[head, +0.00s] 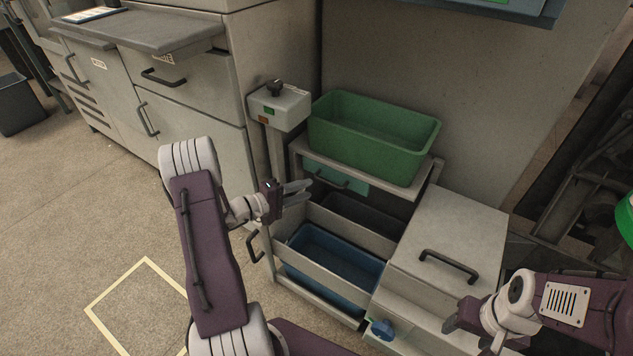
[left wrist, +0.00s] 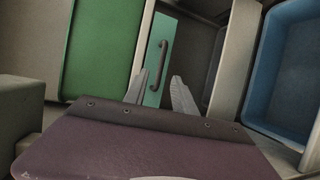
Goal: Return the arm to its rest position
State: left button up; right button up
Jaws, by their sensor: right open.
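My left arm reaches in from the bottom left of the head view. Its gripper (head: 303,190) is in front of the rack, beside the green-fronted drawer, and touches nothing that I can see. In the left wrist view its two fingers (left wrist: 160,88) stand apart with nothing between them. My right gripper (head: 458,322) is at the lower right of the head view, low by the grey cabinet front. It is open and seems empty, its fingers partly hidden by its own body.
A green bin (head: 375,125) stands on top of the rack (head: 432,178). A blue bin (head: 330,268) sits lower in it. A grey box with a handle (head: 462,232) is to the right. A post with a control box (head: 280,106) rises left of the rack. The floor at left is open.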

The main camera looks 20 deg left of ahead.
pick_arm(q)
jog(key=shift+s+a, duration=0.25)
jog(key=shift+s, duration=0.15)
jog(key=shift+d+r, duration=0.1)
